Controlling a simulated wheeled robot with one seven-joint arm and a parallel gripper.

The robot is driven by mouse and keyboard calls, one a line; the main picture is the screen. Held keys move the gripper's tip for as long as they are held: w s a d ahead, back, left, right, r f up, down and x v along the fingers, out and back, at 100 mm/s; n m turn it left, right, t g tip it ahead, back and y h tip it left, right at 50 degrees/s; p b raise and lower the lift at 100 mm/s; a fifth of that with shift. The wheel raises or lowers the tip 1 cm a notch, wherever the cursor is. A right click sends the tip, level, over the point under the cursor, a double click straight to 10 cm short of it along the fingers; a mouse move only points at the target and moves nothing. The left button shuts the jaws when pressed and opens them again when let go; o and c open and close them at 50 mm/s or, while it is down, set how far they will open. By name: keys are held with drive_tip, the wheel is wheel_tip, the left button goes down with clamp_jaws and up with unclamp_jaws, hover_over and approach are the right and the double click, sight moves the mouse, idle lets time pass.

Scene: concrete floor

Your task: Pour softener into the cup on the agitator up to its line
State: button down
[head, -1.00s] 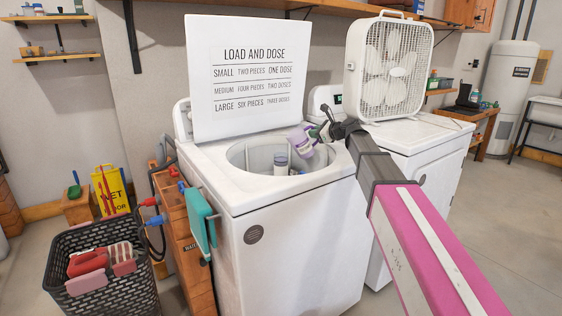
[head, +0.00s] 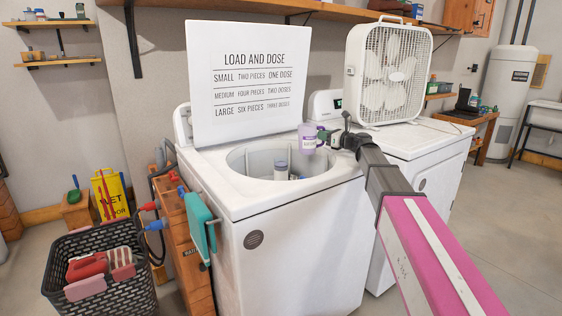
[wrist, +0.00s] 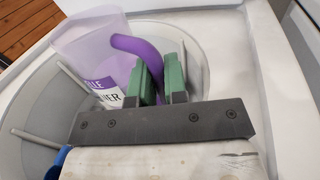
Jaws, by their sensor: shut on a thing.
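The softener jug (head: 307,140), pale lilac with a purple handle, is held above the right side of the washer's open tub (head: 245,160). It looks upright in the head view. My gripper (head: 327,138) is shut on its handle. In the wrist view the green finger pads of my gripper (wrist: 160,82) close on the purple handle, and the jug (wrist: 92,62) shows part of its label. The agitator (head: 281,172) with the cup on top stands in the tub, left of and below the jug. The cup's line and its contents are too small to tell.
A "Load and Dose" sign (head: 250,80) stands behind the tub. A box fan (head: 388,72) stands on the right machine. A black basket (head: 85,285) with cloths and a wooden cart (head: 182,240) are at left.

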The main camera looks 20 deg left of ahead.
drive_tip(key=shift+r, duration=2.5)
